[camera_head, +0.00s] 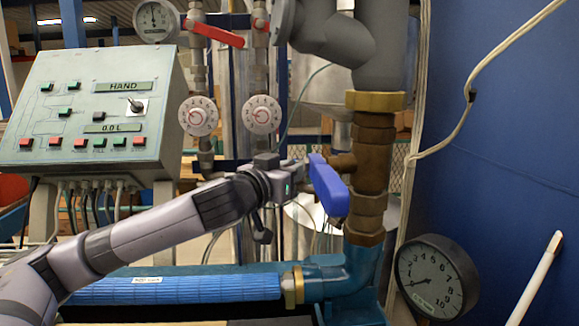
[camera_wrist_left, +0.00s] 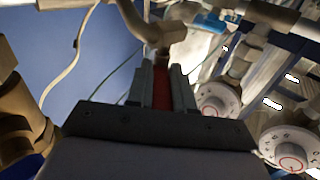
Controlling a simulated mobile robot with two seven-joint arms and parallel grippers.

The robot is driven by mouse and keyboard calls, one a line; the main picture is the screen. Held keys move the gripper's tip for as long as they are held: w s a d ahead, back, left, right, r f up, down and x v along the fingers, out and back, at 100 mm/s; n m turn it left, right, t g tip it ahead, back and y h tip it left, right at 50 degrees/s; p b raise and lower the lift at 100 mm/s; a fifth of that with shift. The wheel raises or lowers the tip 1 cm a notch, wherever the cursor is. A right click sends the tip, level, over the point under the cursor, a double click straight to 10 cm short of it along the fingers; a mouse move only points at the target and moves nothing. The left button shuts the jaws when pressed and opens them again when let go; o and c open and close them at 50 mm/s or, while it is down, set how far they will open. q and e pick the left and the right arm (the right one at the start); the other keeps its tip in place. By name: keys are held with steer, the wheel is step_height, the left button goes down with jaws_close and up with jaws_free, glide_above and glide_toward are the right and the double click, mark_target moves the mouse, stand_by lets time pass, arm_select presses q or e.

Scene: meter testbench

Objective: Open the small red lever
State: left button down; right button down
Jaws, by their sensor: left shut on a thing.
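My left gripper (camera_head: 288,180) reaches in from the left, just left of the blue lever handle on the brass pipe fitting. In the left wrist view, the two fingers of my left gripper (camera_wrist_left: 162,76) stand on either side of a narrow red lever (camera_wrist_left: 162,92) and are shut on it. The lever runs from between the fingers toward a metal pipe fitting (camera_wrist_left: 160,42). In the head view this lever is hidden by the gripper and the blue handle. My right gripper is not in view.
The blue handle (camera_head: 329,187) hangs close beside my gripper. Another red lever (camera_head: 214,32) sits higher up, above two round white dials (camera_head: 198,116). A control box (camera_head: 95,112) stands left, a black gauge (camera_head: 436,277) lower right.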

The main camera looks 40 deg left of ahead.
arm_select(q)
steer(key=shift+d+r+n+y, duration=0.1)
steer(key=shift+r+n+y, duration=0.5)
steer(key=shift+y, duration=0.4)
steer(key=shift+f+n+y+p, duration=0.1)
steer(key=shift+n+y+p, duration=0.2)
steer(key=shift+y, duration=0.1)
steer(key=c, duration=1)
jaws_free()
steer(key=shift+w, duration=0.1)
steer(key=shift+d+f+g, duration=0.1)
steer(key=shift+f+g, duration=0.05)
steer(key=shift+g, duration=0.15)
steer(key=shift+s+d+f, duration=0.15)
steer(key=shift+s+d, duration=0.05)
steer(key=shift+s, duration=0.25)
steer(key=b+v, duration=0.2)
steer(key=v, duration=0.4)
